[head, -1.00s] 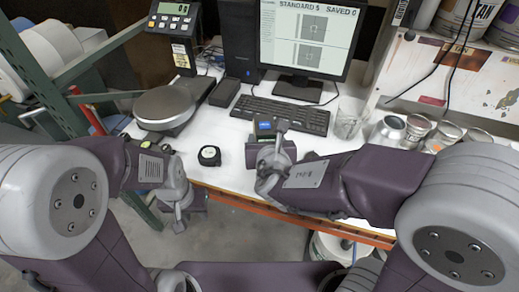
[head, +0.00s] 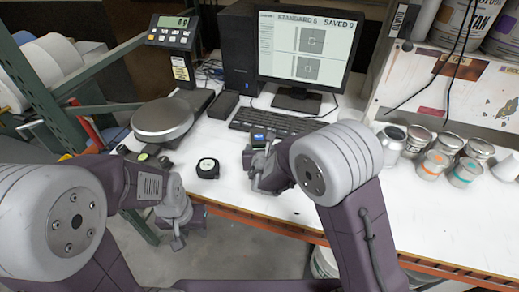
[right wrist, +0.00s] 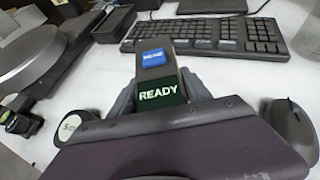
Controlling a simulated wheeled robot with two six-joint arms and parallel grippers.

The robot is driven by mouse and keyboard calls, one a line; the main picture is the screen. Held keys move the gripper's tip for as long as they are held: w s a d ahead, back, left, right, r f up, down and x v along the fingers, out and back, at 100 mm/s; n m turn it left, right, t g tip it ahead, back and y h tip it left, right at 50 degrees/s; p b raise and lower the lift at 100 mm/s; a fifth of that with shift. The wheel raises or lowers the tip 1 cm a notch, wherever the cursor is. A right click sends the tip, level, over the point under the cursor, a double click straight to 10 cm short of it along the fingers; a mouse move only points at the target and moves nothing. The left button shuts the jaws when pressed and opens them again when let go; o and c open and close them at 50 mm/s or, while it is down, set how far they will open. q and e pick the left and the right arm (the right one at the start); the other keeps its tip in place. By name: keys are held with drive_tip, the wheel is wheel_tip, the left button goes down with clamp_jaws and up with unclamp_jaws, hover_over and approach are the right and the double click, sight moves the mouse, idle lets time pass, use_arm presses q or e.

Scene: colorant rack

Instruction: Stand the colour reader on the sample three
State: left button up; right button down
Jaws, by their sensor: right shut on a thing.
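The colour reader (right wrist: 165,80) is a dark handheld device with a blue label and a green screen that says READY. It also shows in the head view (head: 262,135), near the keyboard. My right gripper (head: 260,165) is shut on it; in the right wrist view its grey fingers flank the reader. The reader's underside and whether it touches the table are hidden. My left gripper (head: 178,232) hangs in front of the table edge, away from the reader; its opening is unclear. I cannot pick out sample three by any readable mark.
A round-pan scale (head: 163,118) stands at the left. A black tape measure (head: 208,168) lies between the grippers. Behind are a keyboard (head: 270,122) and monitor (head: 308,50). Small tins with orange (head: 434,165) and teal (head: 465,173) bands stand right. The front right table is bare.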

drive_tip(key=shift+f+b, duration=0.15)
drive_tip(key=shift+b, duration=0.15)
drive_tip(key=shift+c, duration=2.4)
unclamp_jaws()
drive_tip(key=shift+s+r+p, duration=0.2)
drive_tip(key=shift+r+p, duration=0.15)
drive_tip(key=v, duration=1.1)
drive_tip(key=shift+s, duration=0.35)
